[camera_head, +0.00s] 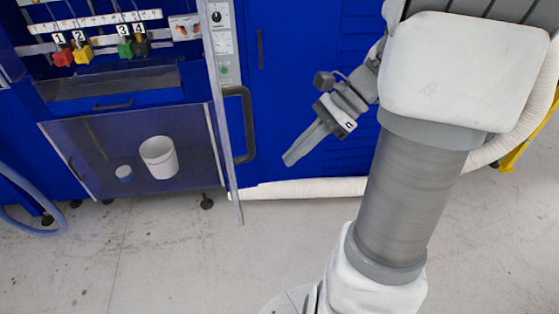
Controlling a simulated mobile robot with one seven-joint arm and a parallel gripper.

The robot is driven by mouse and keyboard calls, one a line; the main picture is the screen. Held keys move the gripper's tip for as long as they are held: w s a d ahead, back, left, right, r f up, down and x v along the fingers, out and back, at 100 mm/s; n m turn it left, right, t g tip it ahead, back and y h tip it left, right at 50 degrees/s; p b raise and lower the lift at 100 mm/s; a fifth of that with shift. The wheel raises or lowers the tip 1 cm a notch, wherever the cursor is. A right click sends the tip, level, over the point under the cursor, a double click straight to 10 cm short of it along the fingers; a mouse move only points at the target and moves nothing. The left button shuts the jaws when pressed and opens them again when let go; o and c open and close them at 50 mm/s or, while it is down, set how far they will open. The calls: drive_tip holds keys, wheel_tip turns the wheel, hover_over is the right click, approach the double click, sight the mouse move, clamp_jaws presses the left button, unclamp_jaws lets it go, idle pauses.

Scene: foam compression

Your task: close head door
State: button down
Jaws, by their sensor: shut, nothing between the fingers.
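A clear-panelled door (219,110) with a pale metal frame stands open on the blue machine, seen almost edge-on. I take it to be the head door. A black bar handle (247,125) shows just right of its edge; where the handle is mounted is hard to tell. My gripper (288,160) is shut and empty. It points down and left, to the right of the handle and apart from it, in front of the blue panel.
Numbered coloured blocks (82,49) hang above. A blue hose (28,228) lies at left. A white pipe (310,188) runs along the machine's base. The front floor is clear.

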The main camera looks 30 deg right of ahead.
drive_tip(key=w+a+f, duration=0.1)
drive_tip(key=a+f, duration=0.4)
drive_tip(key=a, duration=0.4)
drive_tip(key=shift+w+a+f, duration=0.2)
drive_tip(key=shift+a+f, duration=0.2)
drive_tip(key=shift+a, duration=0.1)
